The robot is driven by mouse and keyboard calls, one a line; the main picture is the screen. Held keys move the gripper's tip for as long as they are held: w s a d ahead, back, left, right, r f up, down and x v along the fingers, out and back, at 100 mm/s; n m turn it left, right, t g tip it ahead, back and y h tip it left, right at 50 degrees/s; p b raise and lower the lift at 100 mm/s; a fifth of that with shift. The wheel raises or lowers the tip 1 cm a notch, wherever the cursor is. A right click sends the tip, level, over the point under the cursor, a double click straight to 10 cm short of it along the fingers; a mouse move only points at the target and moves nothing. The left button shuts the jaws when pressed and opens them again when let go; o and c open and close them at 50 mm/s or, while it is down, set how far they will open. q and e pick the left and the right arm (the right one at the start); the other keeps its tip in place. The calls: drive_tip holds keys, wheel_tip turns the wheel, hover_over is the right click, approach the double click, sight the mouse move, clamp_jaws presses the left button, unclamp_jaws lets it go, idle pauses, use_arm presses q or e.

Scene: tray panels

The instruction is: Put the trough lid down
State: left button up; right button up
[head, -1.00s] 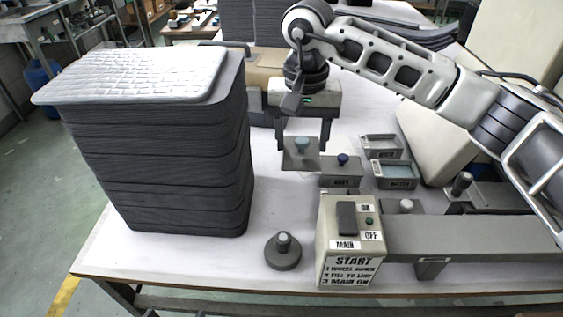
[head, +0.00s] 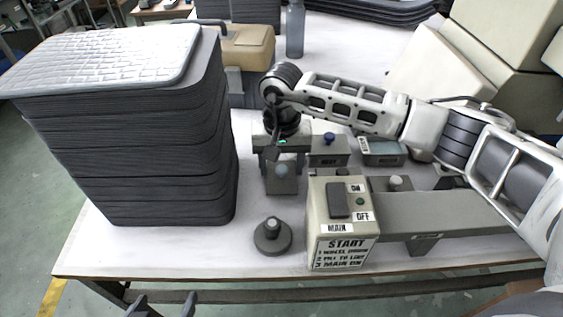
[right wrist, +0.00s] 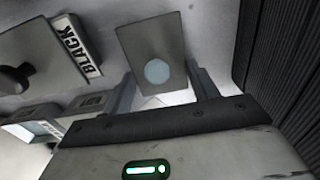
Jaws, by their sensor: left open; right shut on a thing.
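The trough lid, a small grey plate with a pale blue-grey knob (head: 281,184), is in my right gripper (head: 281,177), whose fingers are shut on it. In the right wrist view the lid (right wrist: 147,38) hangs between the two fingers. It is low over the white table, left of a trough with a dark blue knob (head: 329,139). I cannot tell whether it touches the table. An open trough with bluish content (head: 383,146) lies further right. My left gripper (head: 161,304) is at the bottom edge of the head view, open and empty, in front of the table.
A tall stack of dark panels (head: 135,165) with a pale quilted top stands on the left. A control box (head: 340,225) with a grey bar and a round dark knobbed piece (head: 272,238) are nearer the front edge. Bare table (head: 200,245) lies front left.

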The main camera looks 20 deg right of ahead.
use_arm(q)
drive_tip(key=shift+w+r, duration=0.1)
drive_tip(key=shift+w, duration=0.05)
use_arm(e)
drive_tip(key=shift+f, duration=0.1)
drive_tip(key=shift+f, duration=0.2)
drive_tip(key=o, duration=1)
drive_tip(key=shift+c, duration=0.2)
drive_tip(key=shift+r, duration=0.1)
drive_tip(key=shift+r, duration=0.3)
use_arm(q)
drive_tip(key=shift+d+b, duration=0.1)
drive_tip(key=shift+b, duration=0.45)
use_arm(e)
wheel_tip(320, 180, up, 12)
drive_tip(key=shift+f, duration=0.15)
